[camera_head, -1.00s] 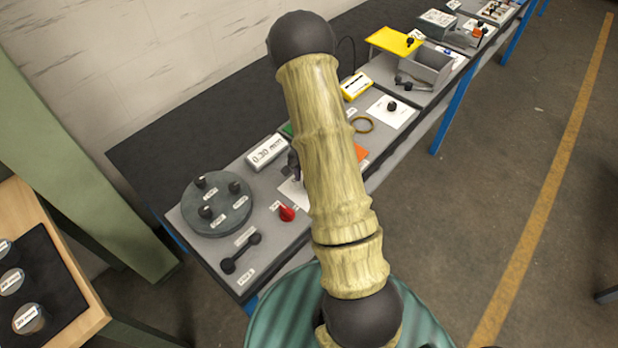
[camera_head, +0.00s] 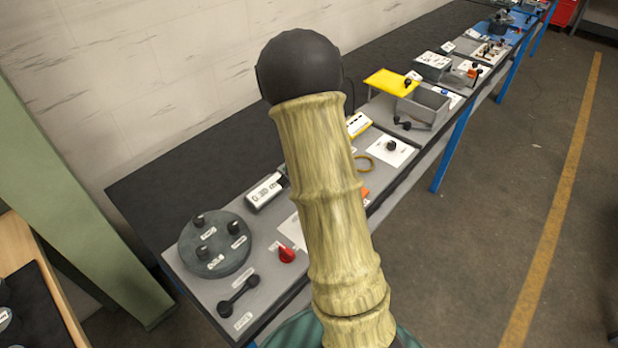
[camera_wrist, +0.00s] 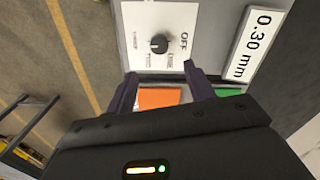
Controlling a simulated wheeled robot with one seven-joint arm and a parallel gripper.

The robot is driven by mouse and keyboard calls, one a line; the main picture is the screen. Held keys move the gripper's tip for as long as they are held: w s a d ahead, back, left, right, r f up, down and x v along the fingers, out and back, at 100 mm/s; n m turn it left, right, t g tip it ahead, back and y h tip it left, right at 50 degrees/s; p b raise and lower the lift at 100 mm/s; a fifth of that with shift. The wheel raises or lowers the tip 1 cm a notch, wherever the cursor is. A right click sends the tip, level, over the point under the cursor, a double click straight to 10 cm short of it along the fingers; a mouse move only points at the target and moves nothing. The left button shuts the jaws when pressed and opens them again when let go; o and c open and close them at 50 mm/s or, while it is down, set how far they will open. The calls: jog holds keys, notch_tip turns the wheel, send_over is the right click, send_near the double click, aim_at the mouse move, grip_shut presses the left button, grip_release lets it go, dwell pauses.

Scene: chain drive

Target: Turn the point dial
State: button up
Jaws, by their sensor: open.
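The point dial (camera_wrist: 159,44) is a small round black knob on a white plate (camera_wrist: 178,18) marked OFF, with smaller labels around it. In the wrist view it lies just beyond my gripper (camera_wrist: 161,78), roughly in line with the gap between the fingers. The fingers are apart and hold nothing; I see no contact with the knob. In the head view my arm hides the knob, and only the left part of a white plate (camera_head: 291,231) shows. My gripper is mostly hidden there too.
A display reading 0.30 mm (camera_wrist: 256,42) stands beside the plate. An orange piece (camera_wrist: 158,98) and a green piece (camera_wrist: 229,92) lie near the fingers. A red knob (camera_head: 287,254), a round grey block with black knobs (camera_head: 214,270) and a black handle (camera_head: 237,296) are nearby.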

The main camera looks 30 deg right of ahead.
notch_tip(320, 180, up, 6)
jog(key=shift+r, duration=0.25)
dwell(0.4)
jog(key=s+a+r+n+t, duration=0.2)
jog(key=s+a+n, duration=0.9)
jog(key=s+a, duration=0.1)
jog(key=shift+s+a+t, duration=0.3)
jog(key=shift+s+a, duration=0.05)
jog(key=shift+a, duration=0.45)
